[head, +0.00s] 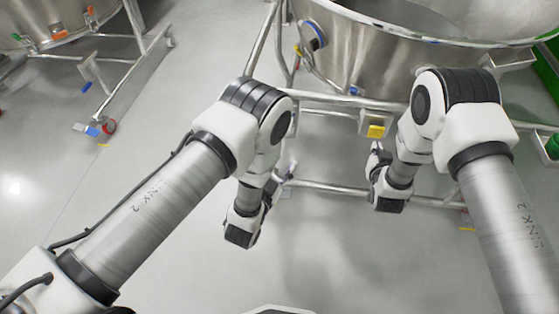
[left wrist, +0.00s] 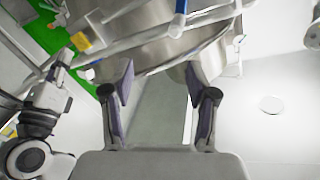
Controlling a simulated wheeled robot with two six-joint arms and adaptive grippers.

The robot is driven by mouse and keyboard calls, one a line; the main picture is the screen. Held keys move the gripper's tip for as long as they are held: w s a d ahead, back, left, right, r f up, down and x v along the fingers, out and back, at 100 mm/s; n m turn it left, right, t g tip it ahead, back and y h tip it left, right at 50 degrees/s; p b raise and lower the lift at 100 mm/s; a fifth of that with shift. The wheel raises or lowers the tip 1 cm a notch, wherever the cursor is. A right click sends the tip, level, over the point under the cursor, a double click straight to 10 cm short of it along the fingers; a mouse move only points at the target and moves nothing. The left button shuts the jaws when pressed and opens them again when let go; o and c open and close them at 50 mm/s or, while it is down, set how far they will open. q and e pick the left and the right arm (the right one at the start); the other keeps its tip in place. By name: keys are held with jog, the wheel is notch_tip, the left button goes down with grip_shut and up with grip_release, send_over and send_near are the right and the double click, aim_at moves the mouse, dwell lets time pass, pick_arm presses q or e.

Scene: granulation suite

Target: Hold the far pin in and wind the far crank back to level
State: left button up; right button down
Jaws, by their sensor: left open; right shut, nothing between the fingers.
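A steel vessel (head: 385,45) stands in a tubular frame (head: 340,103). A yellow block (head: 376,131) sits on the frame's near side, and a small blue part (head: 355,90) shows above it. A blue-handled part (left wrist: 179,18) shows at the top of the left wrist view. I cannot tell which parts are the far pin and far crank. My left gripper (head: 284,172) is below the frame's near bar; its fingers (left wrist: 160,83) are open with nothing between them. My right gripper (head: 377,148) is shut and empty, just below the yellow block. Its fingertips are small in view.
A lower frame bar (head: 335,187) runs behind both grippers. Another vessel on a wheeled frame (head: 150,60) stands at the upper left. Green bins (head: 548,75) are at the right edge. The grey floor (head: 185,235) in front is clear.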

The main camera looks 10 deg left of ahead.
dwell(0.3)
pick_arm(q)
jog(key=w, duration=1.2)
jog(key=shift+w, duration=0.35)
pick_arm(e)
jog(key=shift+w, duration=0.1)
dwell(0.7)
